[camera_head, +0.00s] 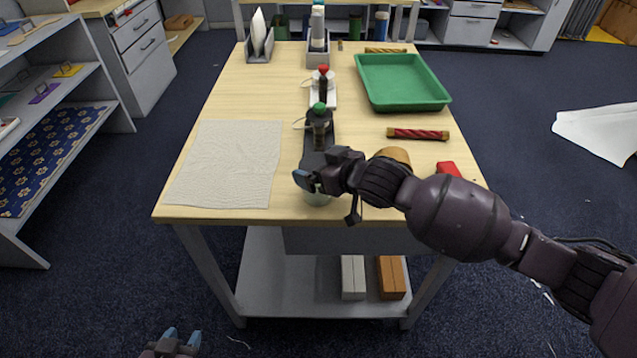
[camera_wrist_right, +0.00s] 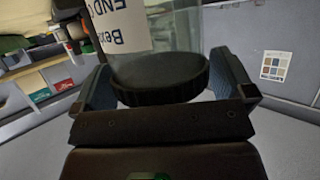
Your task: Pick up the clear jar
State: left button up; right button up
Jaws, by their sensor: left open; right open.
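The clear jar (camera_head: 318,199) stands near the front edge of the table (camera_head: 240,213), mostly hidden in the head view by my right gripper (camera_head: 311,183). In the right wrist view, the jar (camera_wrist_right: 186,38) has a black ribbed lid and a white label with dark letters. The right gripper's fingers (camera_wrist_right: 163,82) are open on either side of the lid; I cannot tell whether they touch it. My left gripper (camera_head: 172,342) is open and empty, low at the bottom of the head view, away from the table.
A dark tray (camera_head: 312,158) with a green-topped bottle lies behind the jar. A cloth (camera_head: 228,165) covers the table's left. A tan round object (camera_head: 394,154) and a red item (camera_head: 449,168) are on the right. A green tray (camera_head: 402,82) stands farther back.

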jog(key=c, duration=0.9)
jog(key=shift+r, duration=0.1)
